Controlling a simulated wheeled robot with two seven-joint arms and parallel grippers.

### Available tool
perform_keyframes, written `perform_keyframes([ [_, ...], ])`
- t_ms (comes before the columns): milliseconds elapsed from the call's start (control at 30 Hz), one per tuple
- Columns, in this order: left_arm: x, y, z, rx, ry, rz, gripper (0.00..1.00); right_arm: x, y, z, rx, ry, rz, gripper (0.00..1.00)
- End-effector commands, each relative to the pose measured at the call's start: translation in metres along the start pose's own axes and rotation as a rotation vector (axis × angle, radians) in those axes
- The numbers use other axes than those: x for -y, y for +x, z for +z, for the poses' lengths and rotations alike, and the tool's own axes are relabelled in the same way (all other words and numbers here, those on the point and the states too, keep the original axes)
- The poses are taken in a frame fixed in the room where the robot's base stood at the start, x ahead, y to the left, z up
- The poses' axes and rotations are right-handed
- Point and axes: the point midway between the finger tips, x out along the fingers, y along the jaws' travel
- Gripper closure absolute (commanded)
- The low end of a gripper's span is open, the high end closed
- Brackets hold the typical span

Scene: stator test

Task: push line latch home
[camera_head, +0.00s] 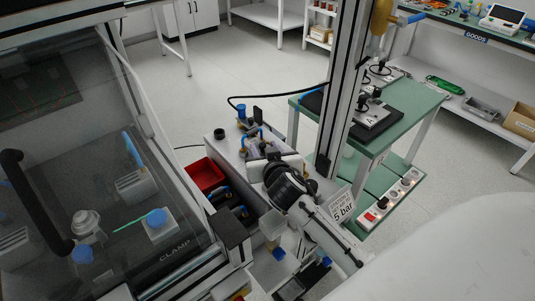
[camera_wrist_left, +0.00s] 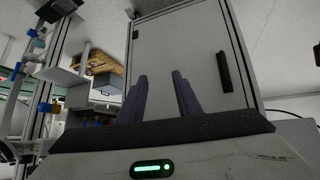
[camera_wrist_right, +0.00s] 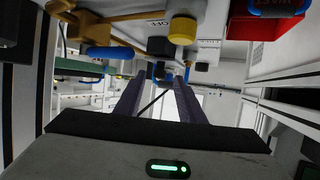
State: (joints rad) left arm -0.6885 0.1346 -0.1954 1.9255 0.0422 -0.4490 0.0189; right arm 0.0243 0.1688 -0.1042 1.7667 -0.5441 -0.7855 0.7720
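I cannot make out for certain which part is the line latch. Blue-topped fittings (camera_head: 242,112) stand on a grey bench unit, partly hidden behind my right wrist. My right gripper (camera_wrist_right: 158,88) is open, with nothing between its fingers in the right wrist view. A yellow knob (camera_wrist_right: 183,29) and a blue lever (camera_wrist_right: 110,52) on brass piping show beyond its fingertips, apart from them. In the head view my right arm crosses the bench, and its fingertips are not clear. My left gripper (camera_wrist_left: 159,80) is open and empty in front of a grey panel.
The clear CLAMP enclosure (camera_head: 175,252) fills the left. A red bin (camera_head: 204,174) is beside the bench. A column (camera_head: 340,80) and a green table (camera_head: 400,135) stand to the right, with a 5 bar sign (camera_head: 342,208) and a power strip (camera_head: 390,200) nearer.

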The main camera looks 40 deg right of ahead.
Motion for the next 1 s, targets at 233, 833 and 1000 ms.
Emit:
perform_keyframes([
  [233,0.000,-0.002,-0.003,-0.002,-0.001,0.000,0.69,0.000,-0.048,0.001,0.002,0.003,0.000,0.64],
  [833,0.001,-0.001,-0.003,-0.003,-0.002,-0.002,0.69,0.000,-0.094,0.000,0.000,0.000,0.000,0.64],
  [1000,0.001,-0.001,-0.003,-0.003,-0.002,-0.002,0.69,0.000,-0.093,0.000,0.000,0.000,0.000,0.64],
])
